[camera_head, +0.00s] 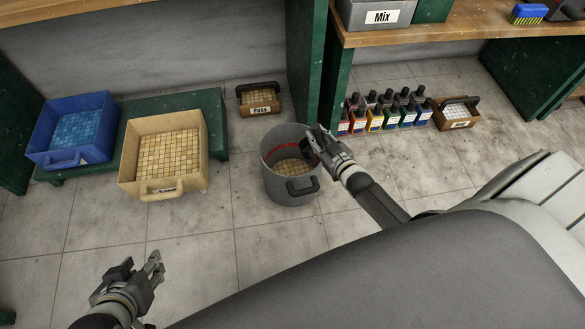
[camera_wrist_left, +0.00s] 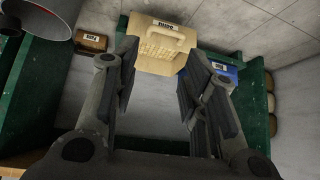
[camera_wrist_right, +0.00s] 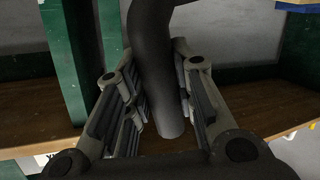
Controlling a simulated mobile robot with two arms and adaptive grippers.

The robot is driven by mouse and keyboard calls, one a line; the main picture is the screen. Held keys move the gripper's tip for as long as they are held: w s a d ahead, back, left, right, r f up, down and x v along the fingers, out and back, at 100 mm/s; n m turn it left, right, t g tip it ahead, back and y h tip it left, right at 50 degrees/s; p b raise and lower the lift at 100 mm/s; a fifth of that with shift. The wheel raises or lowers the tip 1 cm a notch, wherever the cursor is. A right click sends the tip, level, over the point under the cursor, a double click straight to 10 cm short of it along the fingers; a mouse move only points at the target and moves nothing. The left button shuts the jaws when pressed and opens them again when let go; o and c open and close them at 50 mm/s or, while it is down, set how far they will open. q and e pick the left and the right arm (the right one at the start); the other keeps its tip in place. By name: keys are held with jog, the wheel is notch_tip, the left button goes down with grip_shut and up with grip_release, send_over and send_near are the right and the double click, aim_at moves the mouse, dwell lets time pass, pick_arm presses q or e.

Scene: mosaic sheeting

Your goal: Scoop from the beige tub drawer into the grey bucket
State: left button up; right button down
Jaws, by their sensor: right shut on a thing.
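The beige tub drawer (camera_head: 130,157) holds beige mosaic tiles and rests on a low green stand; it also shows in the left wrist view (camera_wrist_left: 182,50). The grey bucket (camera_head: 284,187) stands upright on the floor to its right, with beige tiles and a red line inside. My right gripper (camera_head: 322,148) is at the bucket's right rim, shut on a dark curved handle (camera_wrist_right: 152,50). What that handle belongs to is mostly hidden. My left gripper (camera_head: 138,268) is open and empty, low at the left, in front of the beige tub and apart from it.
A blue tub (camera_head: 45,150) with blue tiles sits left of the beige one on the green stand (camera_head: 214,120). A small "Pass" crate (camera_head: 259,112), several bottles (camera_head: 385,112) and a white-tile crate (camera_head: 456,125) stand behind. A green bench leg (camera_head: 331,75) rises behind the bucket.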

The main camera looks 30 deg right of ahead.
aim_at(319, 128)
jog(key=shift+r+p, duration=0.55)
jog(key=shift+r, duration=0.1)
jog(key=shift+r+p, duration=0.75)
jog(key=shift+r, duration=0.05)
jog(key=shift+r+p, duration=0.75)
jog(key=shift+r, duration=0.15)
pick_arm(q)
jog(key=s+a+f+g+y, duration=0.1)
jog(key=s+a+f+g, duration=0.1)
jog(key=s+f+g, duration=0.2)
jog(key=shift+s+f, duration=0.3)
jog(key=shift+s, duration=0.75)
pick_arm(e)
jog(key=shift+a, duration=0.1)
